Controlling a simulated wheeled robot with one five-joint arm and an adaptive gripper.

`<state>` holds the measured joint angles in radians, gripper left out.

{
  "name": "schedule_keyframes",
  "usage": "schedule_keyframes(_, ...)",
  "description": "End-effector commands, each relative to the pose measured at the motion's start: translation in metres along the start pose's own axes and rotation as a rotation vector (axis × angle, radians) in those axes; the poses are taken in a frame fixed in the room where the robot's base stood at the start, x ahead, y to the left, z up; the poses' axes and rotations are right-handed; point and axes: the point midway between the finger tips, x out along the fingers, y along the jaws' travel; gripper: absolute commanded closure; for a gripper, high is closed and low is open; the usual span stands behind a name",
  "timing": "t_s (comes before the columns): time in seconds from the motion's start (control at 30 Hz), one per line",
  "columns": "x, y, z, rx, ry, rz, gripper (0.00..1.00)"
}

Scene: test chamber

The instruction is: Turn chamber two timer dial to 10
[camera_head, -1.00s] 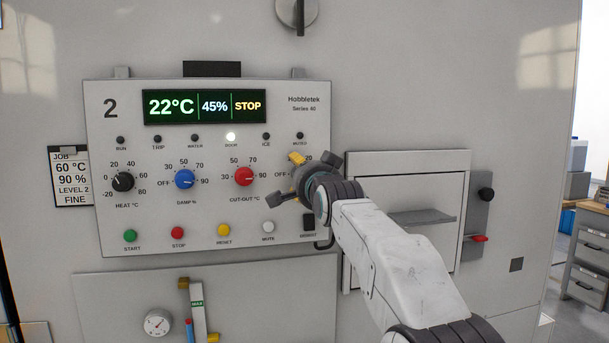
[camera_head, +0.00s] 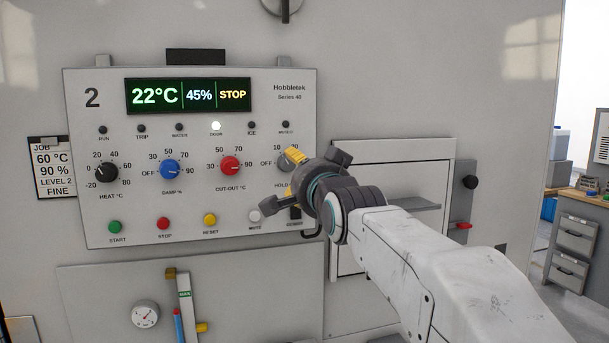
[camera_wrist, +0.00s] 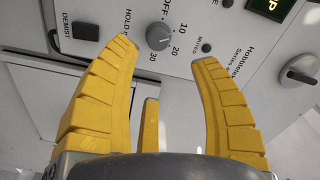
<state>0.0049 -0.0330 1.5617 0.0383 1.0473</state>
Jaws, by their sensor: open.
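Chamber two's control panel (camera_head: 190,215) has a "2" at its upper left. The grey timer dial (camera_wrist: 159,36), beside the word HOLD, has marks OFF, 10, 20 and 30. I cannot tell clearly which mark its pointer faces. In the head view the dial (camera_head: 284,160) is partly hidden by my gripper (camera_head: 288,176). In the wrist view my gripper (camera_wrist: 163,51) is open, its yellow fingers on either side of the dial's place in the picture. The dial appears just beyond the fingertips; I see no contact.
Black, blue and red knobs (camera_head: 230,166) sit left of the timer dial, with coloured buttons (camera_head: 210,219) below. The DEMIST switch (camera_wrist: 86,30) is close to one finger. A hatch (camera_head: 390,175) with a shelf is to the right. The display (camera_head: 188,95) reads 22°C, 45%, STOP.

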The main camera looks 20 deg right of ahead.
Motion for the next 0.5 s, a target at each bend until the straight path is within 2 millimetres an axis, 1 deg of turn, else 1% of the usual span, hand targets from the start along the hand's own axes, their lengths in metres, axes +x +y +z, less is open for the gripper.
schedule_keyframes(0.1, -0.009, 0.0, 0.0, 0.0, 0.0, 0.0, 0.43)
schedule_keyframes(0.2, -0.013, 0.0, 0.0, 0.0, 0.0, 0.0, 0.43)
schedule_keyframes(0.5, -0.015, 0.0, 0.0, 0.0, 0.0, 0.0, 0.43)
